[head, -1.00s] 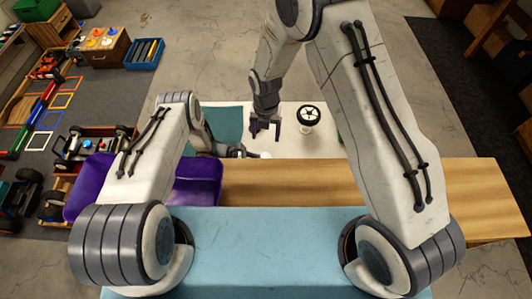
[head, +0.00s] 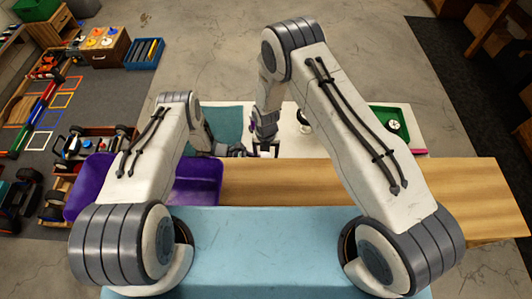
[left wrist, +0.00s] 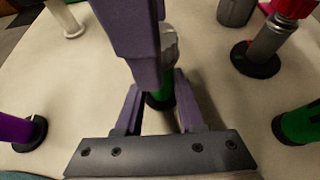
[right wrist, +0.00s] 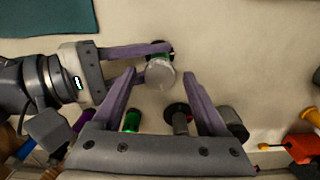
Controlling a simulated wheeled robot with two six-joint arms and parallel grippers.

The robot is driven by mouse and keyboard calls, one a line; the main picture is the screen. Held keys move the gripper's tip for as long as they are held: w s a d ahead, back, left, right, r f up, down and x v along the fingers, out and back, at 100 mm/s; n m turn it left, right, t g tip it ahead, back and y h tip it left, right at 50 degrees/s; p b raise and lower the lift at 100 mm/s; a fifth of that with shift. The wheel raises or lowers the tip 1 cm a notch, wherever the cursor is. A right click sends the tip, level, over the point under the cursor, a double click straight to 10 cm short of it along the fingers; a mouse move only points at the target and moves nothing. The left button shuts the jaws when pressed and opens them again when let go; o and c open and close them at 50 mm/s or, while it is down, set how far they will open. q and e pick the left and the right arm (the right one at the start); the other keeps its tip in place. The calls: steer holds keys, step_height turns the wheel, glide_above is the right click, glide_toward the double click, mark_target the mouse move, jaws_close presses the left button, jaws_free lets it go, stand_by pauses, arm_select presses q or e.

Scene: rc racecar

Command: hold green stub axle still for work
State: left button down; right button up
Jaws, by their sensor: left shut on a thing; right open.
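The green stub axle (left wrist: 155,102) stands between the fingers of my left gripper (left wrist: 158,108) in the left wrist view, with its grey upper part partly hidden. In the right wrist view its pale round top (right wrist: 160,74) shows at the tips of my left gripper (right wrist: 150,62), which is shut on it. My right gripper (right wrist: 165,88) is open, with its fingers on either side of the stub axle's top and apart from each other. One purple right finger (left wrist: 130,35) crosses the left wrist view in front of the axle. In the head view both grippers are close together and small.
Another green part (left wrist: 300,125), a red-topped grey part (left wrist: 265,45) and a purple part (left wrist: 18,128) stand around on the pale table. A green tray (head: 402,135) lies right. A purple bin (head: 200,180) stands in front at left.

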jaws_close()
